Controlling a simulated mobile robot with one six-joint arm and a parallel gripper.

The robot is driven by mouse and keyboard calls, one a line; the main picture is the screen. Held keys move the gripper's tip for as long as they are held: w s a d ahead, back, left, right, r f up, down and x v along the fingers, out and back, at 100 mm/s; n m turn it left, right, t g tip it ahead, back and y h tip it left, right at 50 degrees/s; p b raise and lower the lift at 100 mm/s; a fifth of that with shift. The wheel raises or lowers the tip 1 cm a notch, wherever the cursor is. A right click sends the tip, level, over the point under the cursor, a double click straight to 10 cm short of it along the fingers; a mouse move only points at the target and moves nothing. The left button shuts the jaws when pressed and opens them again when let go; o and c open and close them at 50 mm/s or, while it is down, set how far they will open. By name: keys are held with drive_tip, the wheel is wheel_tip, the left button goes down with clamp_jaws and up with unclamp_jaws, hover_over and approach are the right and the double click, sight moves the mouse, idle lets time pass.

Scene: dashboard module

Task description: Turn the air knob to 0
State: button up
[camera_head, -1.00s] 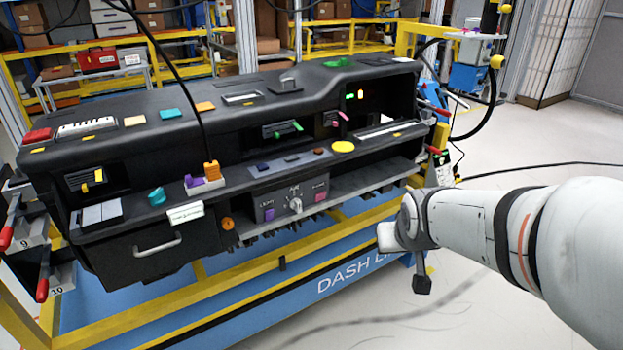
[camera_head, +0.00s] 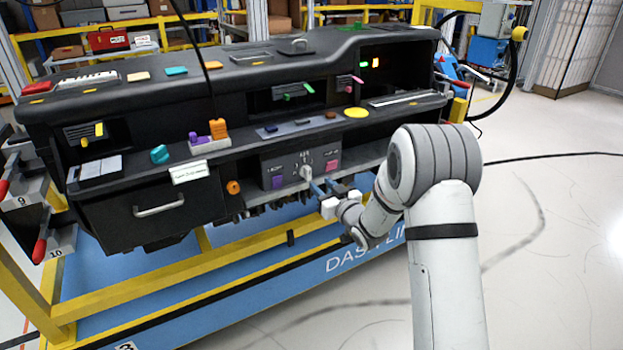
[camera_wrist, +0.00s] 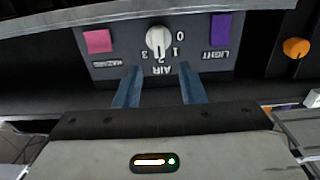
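The air knob (camera_head: 306,173) is a pale round dial on the grey control panel at the lower middle of the dashboard. In the wrist view, the knob (camera_wrist: 159,40) appears upside down with marks 0 to 3 around it. The fingers point at the panel, short of the knob. In the head view my gripper (camera_head: 327,187) is close to the knob, on its lower right.
A pink hazard button (camera_wrist: 97,41) and a purple light button (camera_wrist: 221,30) flank the knob. An orange round knob (camera_wrist: 296,47) lies further right in the wrist view. A dashboard ledge (camera_head: 240,153) runs above the panel. Open floor (camera_head: 540,220) lies to the right.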

sight(309, 174)
drive_tip(key=x, duration=0.7)
drive_tip(key=shift+s, duration=0.1)
drive_tip(key=shift+c, duration=0.5)
clamp_jaws()
drive_tip(key=shift+a, duration=0.1)
drive_tip(key=shift+f, duration=0.1)
